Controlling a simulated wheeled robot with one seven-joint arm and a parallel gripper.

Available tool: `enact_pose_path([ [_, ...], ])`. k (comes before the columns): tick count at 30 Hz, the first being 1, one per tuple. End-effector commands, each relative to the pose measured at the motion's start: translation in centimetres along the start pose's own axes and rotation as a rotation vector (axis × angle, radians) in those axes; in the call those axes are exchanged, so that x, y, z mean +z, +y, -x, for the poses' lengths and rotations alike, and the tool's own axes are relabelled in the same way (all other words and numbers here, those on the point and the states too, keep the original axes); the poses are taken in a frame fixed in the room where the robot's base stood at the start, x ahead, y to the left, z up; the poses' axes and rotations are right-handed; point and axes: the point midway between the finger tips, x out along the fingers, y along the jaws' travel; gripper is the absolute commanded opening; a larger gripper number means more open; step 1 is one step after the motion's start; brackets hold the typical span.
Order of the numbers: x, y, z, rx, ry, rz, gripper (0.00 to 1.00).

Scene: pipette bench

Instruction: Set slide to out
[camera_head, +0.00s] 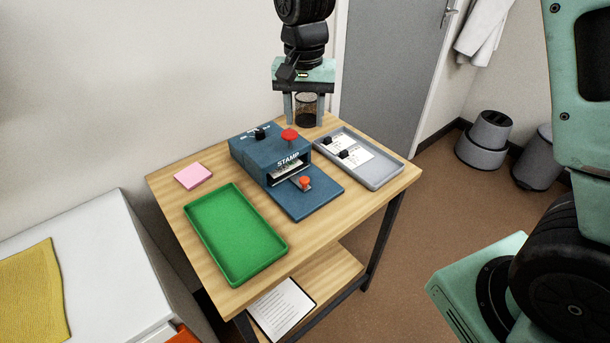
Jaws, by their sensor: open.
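A blue stamp machine (252,155) stands on the wooden table, with "STAMP" on its front and a blue base plate (310,200) reaching forward. A small slide with a red knob (305,182) sits on that plate just in front of the machine's dark slot. A pale card or plate shows inside the slot; how far the slide is drawn out is hard to tell. A red button (289,135) and a black knob (260,133) are on top. My gripper (304,121) is open, pointing down behind the machine, apart from the slide and holding nothing visible.
A dark mesh cup (306,113) shows between my fingers. A grey tray (382,181) with cards and black-handled pieces lies at right. An empty green tray (236,233) lies at front left, pink notes (193,176) behind it. Bare wood lies along the left edge.

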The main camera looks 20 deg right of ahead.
Motion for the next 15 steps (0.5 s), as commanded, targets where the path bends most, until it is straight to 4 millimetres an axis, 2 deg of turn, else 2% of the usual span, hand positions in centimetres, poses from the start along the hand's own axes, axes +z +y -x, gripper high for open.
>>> enact_pose_path([
  [5,0.2,0.1,-2.6,0.004,-0.004,0.002,0.45],
  [15,0.2,0.1,-9.7,0.003,-0.005,0.004,0.45],
])
